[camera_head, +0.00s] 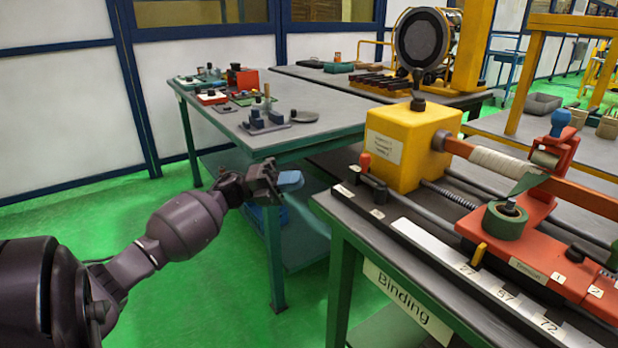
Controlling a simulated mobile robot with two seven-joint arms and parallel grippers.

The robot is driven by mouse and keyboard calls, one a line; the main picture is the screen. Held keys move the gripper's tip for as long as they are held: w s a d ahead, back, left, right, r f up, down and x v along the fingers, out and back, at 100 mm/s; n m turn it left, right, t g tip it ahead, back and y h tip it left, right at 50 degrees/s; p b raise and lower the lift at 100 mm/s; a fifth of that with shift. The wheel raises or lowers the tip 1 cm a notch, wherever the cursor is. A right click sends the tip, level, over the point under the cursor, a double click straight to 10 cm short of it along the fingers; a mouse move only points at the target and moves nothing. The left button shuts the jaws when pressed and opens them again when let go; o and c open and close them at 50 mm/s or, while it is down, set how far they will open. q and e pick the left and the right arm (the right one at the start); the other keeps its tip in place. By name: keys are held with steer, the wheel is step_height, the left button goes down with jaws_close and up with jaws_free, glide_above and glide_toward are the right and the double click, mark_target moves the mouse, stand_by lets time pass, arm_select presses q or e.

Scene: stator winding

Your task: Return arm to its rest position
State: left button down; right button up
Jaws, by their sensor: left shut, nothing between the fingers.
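My left arm reaches in from the left side of the head view. My left gripper (268,180) is shut and empty, held in the air in front of the grey table's near corner and left of the binding bench (345,215). It appears apart from both. My right gripper is not in view.
The bench carries a yellow block (408,145), a red carriage (530,255) with a green roll (504,220), and a wrapped bar (500,163). The grey table (320,125) behind holds small parts. A blue bin (290,181) sits near the gripper. Green floor (215,290) is open below.

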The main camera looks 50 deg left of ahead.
arm_select(q)
steer(key=shift+s+a+f, duration=0.15)
steer(key=shift+s+a, duration=0.1)
steer(key=shift+a, duration=0.2)
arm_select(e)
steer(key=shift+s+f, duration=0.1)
arm_select(q)
steer(key=shift+d+f, duration=0.1)
steer(key=s+d+f+n+t+y, duration=0.2)
steer(key=s+d+f+n+y, duration=0.5)
steer(key=f+n, duration=0.35)
steer(key=s+d+f+n+t+y, duration=0.2)
steer(key=s+d+f+n+y, duration=0.45)
steer(key=f+n, duration=0.35)
steer(key=s+d+f+n+g+y, duration=0.1)
steer(key=s+d+f+n+g, duration=0.25)
steer(key=s+d, duration=0.4)
steer(key=s+d+f+n+g+y, duration=0.1)
steer(key=s+d+f+n+g, duration=0.3)
steer(key=s+d, duration=0.35)
step_height(320, 180, up, 11)
steer(key=a+n+p, duration=0.2)
steer(key=p, duration=1.1)
steer(key=shift+t+y+p, duration=0.35)
steer(key=shift+t+p, duration=0.05)
steer(key=shift+t, duration=0.05)
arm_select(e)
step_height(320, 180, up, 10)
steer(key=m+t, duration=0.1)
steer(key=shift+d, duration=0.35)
